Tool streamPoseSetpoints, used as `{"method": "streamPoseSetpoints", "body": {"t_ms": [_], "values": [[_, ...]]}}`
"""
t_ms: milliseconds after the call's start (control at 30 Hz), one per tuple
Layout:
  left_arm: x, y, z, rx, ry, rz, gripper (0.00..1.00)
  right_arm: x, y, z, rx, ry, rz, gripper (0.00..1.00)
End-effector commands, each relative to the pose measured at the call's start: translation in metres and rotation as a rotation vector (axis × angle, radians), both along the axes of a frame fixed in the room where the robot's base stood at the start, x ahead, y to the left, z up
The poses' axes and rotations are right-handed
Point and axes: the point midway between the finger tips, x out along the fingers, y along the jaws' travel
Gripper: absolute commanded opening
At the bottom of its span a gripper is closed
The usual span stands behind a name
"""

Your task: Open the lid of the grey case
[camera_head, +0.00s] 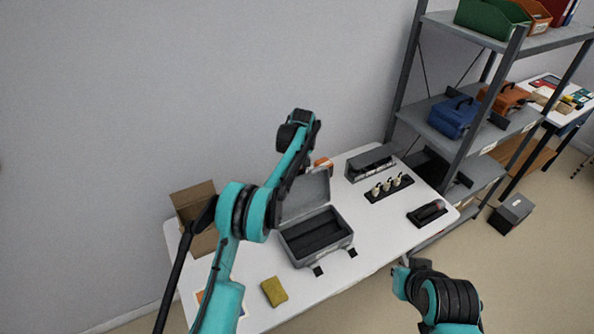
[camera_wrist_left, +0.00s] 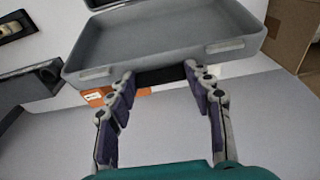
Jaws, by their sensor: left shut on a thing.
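The grey case (camera_head: 345,257) stands on the white table with its lid (camera_head: 312,190) raised, so its dark, empty-looking inside shows. In the left wrist view the lid (camera_wrist_left: 165,45) is close in front, tilted, with a clasp near each end of its edge. My left gripper (camera_wrist_left: 160,77) has its fingers on both sides of a dark handle (camera_wrist_left: 165,76) at the middle of that edge and is shut on it. In the head view my left arm reaches over the table and hides its gripper. Of my right arm only links show at the bottom right; its gripper is not visible.
An open cardboard box (camera_head: 193,200) stands left of the case, behind my left arm. A yellow sponge-like block (camera_head: 274,291) lies in front. A rack of small white pieces (camera_head: 388,187) and a dark tray (camera_head: 427,213) are to the right. A metal shelf (camera_head: 470,125) stands beyond.

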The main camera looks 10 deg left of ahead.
Motion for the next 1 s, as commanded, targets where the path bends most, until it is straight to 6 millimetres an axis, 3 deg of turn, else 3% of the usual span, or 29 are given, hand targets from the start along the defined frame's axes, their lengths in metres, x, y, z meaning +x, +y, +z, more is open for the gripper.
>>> {"method": "streamPoseSetpoints", "body": {"t_ms": [267,300,367,400,767,1000], "values": [[-0.001,0.001,-0.004,0.001,0.005,0.002,0.0,0.0,0.0,-0.001,0.0,0.0,0.0,0.0],[-0.001,0.001,-0.004,0.001,0.005,0.002,0.54,0.0,0.0,-0.001,0.0,0.0,0.0,0.0],[-0.001,0.001,-0.004,0.001,0.005,0.002,0.69,0.0,0.0,-0.001,0.0,0.0,0.0,0.0],[-0.001,0.001,-0.004,0.001,0.005,0.002,0.72,0.0,0.0,-0.001,0.0,0.0,0.0,0.0],[-0.001,-0.001,0.004,0.0,0.003,0.0,0.72,0.0,0.0,0.0,0.0,0.0,0.0,0.0],[-0.006,-0.004,0.047,0.0,0.004,0.0,0.72,0.0,0.0,0.0,0.0,0.0,0.0,0.0]]}}
